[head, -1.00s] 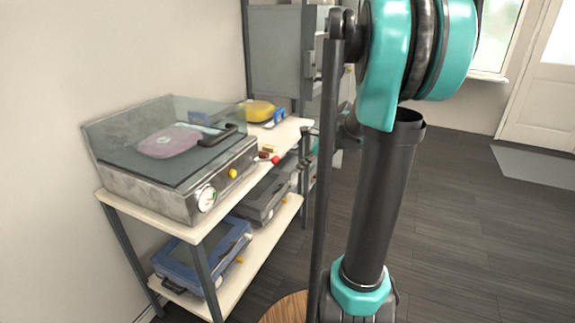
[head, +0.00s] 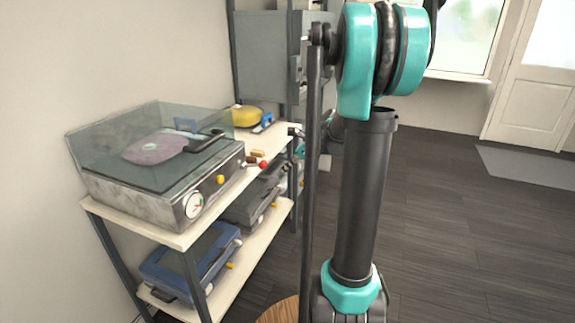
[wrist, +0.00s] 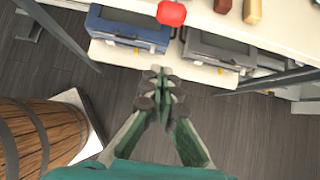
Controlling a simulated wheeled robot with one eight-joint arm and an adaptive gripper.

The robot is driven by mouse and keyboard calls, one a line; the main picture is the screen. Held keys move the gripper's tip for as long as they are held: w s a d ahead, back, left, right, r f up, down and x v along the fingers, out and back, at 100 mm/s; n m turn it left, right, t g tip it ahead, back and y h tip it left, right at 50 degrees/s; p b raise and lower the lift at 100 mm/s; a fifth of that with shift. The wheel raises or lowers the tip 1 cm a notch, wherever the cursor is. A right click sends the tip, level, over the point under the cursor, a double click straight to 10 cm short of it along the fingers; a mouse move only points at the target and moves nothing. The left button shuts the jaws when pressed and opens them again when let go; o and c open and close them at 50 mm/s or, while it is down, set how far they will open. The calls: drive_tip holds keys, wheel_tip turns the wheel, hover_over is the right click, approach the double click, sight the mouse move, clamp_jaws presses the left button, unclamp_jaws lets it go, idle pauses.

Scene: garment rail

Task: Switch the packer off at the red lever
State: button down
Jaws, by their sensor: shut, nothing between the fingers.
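The packer (head: 160,188) stands on the near end of the bench top in the head view, a grey metal box under a clear lid with a purple-pink item inside. A red lever knob (head: 263,165) sticks out past its right front corner. The red knob also shows at the top of the wrist view (wrist: 171,13), at the bench edge. My gripper (wrist: 160,72) is shut and empty, its fingertips below the red knob in the picture and apart from it. In the head view my arm's column hides much of the gripper's surroundings.
The bench top (wrist: 210,22) also bears a brown block (wrist: 223,5) and a tan block (wrist: 253,13). Blue (head: 190,262) and dark grey (head: 255,205) cases lie on the lower shelf. A wooden barrel (wrist: 40,138) stands at the wrist view's left. Open floor lies right of the bench.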

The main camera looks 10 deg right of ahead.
sight(254, 166)
drive_tip(key=w+a+f, duration=0.1)
drive_tip(key=w+a, duration=0.2)
drive_tip(key=a, duration=0.2)
drive_tip(key=shift+w, duration=0.25)
idle(0.5)
drive_tip(key=shift+r, duration=0.2)
